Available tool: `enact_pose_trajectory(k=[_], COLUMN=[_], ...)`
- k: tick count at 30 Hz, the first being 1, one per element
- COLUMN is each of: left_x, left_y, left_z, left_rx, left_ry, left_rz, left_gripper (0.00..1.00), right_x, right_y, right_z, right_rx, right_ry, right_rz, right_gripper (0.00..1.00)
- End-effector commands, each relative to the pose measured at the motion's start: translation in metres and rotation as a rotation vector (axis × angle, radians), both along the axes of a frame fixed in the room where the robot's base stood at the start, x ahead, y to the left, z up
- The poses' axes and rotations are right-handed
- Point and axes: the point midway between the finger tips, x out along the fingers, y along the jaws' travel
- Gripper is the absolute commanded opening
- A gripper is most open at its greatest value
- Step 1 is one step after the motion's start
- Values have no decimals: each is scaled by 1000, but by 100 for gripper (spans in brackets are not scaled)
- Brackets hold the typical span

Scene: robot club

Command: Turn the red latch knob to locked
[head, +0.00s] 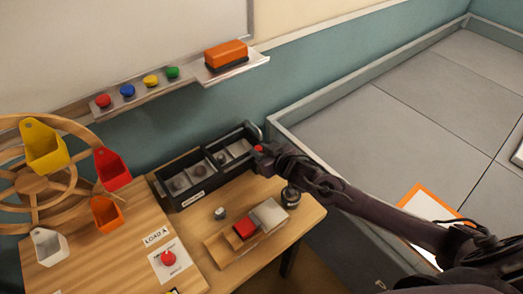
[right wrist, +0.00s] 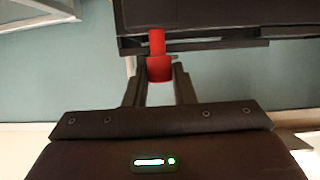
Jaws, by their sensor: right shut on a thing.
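The red latch knob (right wrist: 158,68) shows in the right wrist view between the two fingers of my right gripper (right wrist: 160,82). The fingers are shut on it. A narrower red part of it reaches up against the edge of a dark box. In the head view my right gripper (head: 262,158) is at the right end of the black compartment box (head: 205,192), and only a small bit of red shows at its tip. The gripper hides most of the knob there, and I cannot read the knob's turned position. My left gripper is not in view.
The wooden table (head: 205,245) holds a wooden tray with a red block (head: 245,229) and a pale block (head: 269,214), a small grey knob (head: 219,213), a dark round jar (head: 291,198) and a red button (head: 168,258). A wooden wheel with coloured bins (head: 46,148) stands left. A grey-walled floor area (head: 400,120) lies right.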

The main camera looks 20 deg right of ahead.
Motion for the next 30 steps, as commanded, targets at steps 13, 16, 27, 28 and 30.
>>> enact_pose_trajectory(k=[13, 16, 27, 28, 30], left_x=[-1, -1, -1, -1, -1], left_y=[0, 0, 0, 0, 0], left_z=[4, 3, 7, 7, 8], left_rx=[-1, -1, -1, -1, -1], left_ry=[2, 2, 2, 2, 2], left_rz=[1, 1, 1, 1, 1], left_gripper=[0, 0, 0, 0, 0], right_x=[-2, -1, 0, 0, 0], right_y=[7, 8, 11, 12, 11], right_z=[-1, -1, 0, 0, 0], right_rx=[11, 10, 5, 4, 4], right_ry=[5, 5, 4, 4, 4], right_rz=[-271, -358, -635, -651, -686], right_gripper=[0, 0, 1, 1, 1])
